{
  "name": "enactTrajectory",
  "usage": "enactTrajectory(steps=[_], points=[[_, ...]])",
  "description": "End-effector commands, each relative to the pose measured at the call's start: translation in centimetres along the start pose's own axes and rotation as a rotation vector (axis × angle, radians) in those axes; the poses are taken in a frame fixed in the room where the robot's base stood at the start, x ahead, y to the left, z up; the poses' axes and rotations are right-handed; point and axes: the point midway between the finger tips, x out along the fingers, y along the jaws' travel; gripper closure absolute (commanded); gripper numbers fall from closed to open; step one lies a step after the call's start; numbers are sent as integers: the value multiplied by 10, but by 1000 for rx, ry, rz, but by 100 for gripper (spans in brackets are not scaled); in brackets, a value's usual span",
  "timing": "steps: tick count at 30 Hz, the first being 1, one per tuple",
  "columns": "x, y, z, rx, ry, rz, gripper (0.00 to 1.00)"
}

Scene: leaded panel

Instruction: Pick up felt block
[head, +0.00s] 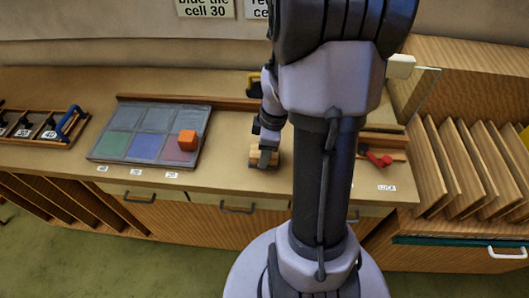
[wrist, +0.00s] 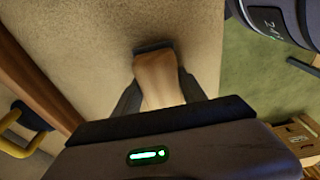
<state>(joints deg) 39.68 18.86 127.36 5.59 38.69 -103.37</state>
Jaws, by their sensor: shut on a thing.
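The felt block, a light wooden block (wrist: 160,80) with a dark strip along its far end, sits between the two dark fingers of my gripper (wrist: 160,97) in the wrist view. In the head view my gripper (head: 266,150) points down over the same block (head: 256,161), near the front of the bench, right of the leaded panel. My gripper is shut on the block. The block is at or very near the bench top; I cannot tell whether it touches.
The leaded panel (head: 155,118) with grey, green, blue and red cells lies left, an orange cube (head: 187,139) on it. A tool rack (head: 40,126) stands far left. A red-handled tool (head: 378,159) lies right of my arm. Bare bench (head: 225,150) separates panel and block.

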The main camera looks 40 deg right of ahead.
Motion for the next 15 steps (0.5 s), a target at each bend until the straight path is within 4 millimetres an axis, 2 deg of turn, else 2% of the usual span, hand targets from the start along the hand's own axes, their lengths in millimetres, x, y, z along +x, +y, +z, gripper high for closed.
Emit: enactTrajectory(steps=[5, 9, 15], points=[[-17, 0, -3, 0, 0, 2, 95], [-40, 1, -6, 0, 0, 3, 95], [-46, -26, 29, 6, 0, 1, 95]])
